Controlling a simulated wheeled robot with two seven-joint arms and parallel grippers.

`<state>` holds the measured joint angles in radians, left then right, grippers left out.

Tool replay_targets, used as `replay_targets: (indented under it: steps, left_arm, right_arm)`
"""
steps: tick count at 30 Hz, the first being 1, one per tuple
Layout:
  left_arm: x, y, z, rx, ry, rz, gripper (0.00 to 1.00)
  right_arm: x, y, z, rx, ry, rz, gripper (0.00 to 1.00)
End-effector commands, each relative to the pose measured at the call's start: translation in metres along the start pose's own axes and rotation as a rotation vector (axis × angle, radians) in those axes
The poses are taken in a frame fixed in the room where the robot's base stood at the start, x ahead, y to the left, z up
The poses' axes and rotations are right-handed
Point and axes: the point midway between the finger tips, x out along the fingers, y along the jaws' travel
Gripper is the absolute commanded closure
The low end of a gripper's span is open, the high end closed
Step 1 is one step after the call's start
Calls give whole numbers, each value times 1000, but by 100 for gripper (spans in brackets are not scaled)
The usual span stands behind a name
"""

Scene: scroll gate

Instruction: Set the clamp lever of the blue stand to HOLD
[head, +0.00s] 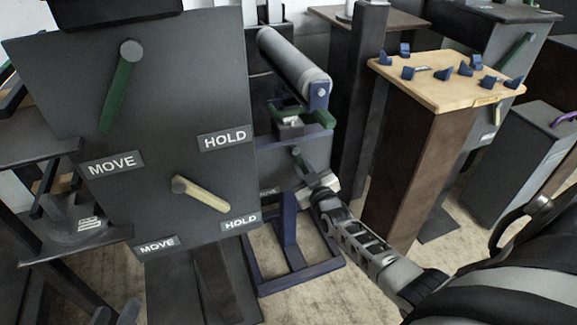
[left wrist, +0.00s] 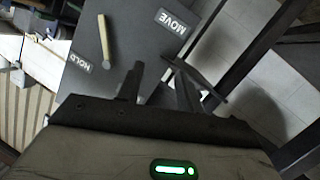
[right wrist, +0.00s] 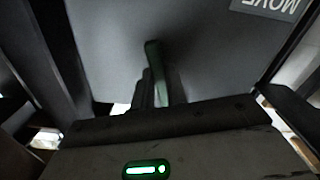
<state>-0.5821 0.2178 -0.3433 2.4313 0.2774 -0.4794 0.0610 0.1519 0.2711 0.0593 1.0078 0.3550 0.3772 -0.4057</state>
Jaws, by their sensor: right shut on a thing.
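The blue stand (head: 289,230) carries a grey roller (head: 293,62) and stands behind the large grey panel, which hides part of it. Its green clamp lever (head: 303,163) slants down and right from its pivot on a small dark plate. My right gripper (head: 322,184) is shut on this lever's lower end. In the right wrist view the green lever (right wrist: 155,62) runs down between my fingers, with an upside-down MOVE label (right wrist: 266,5) at upper right. My left gripper (left wrist: 158,82) shows in the left wrist view, open and empty, near the grey panel.
The large grey panel (head: 165,135) has a green lever (head: 120,90) and a cream lever (head: 203,194), each with MOVE and HOLD labels. A wooden-topped pedestal (head: 445,78) with several blue pieces stands right of the blue stand.

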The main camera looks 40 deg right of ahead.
Motion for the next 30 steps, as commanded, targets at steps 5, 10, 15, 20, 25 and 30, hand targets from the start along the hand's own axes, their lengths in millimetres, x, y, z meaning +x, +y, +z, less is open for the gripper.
replay_targets:
  steps: [5, 10, 15, 20, 25, 30]
  left_arm:
    - [-1, -2, 0, 27, -17, -15, 64]
    - [-2, -2, -1, 42, -25, -22, 64]
    - [-2, -3, -2, 53, -27, -27, 64]
    - [-2, -4, 0, 59, -33, -31, 64]
    - [-2, -5, 4, 58, -41, -33, 64]
    - [-2, -5, 5, 57, -45, -34, 64]
  right_arm:
    - [-1, 10, 0, -127, -3, 0, 100]
    - [-1, 14, -1, -212, -3, -1, 100]
    - [-1, 17, -1, -265, -3, -1, 100]
    - [-1, 19, -1, -289, -3, -1, 100]
    - [-1, 19, -1, -297, -3, -1, 100]
    - [-1, 20, -1, -297, -3, -1, 100]
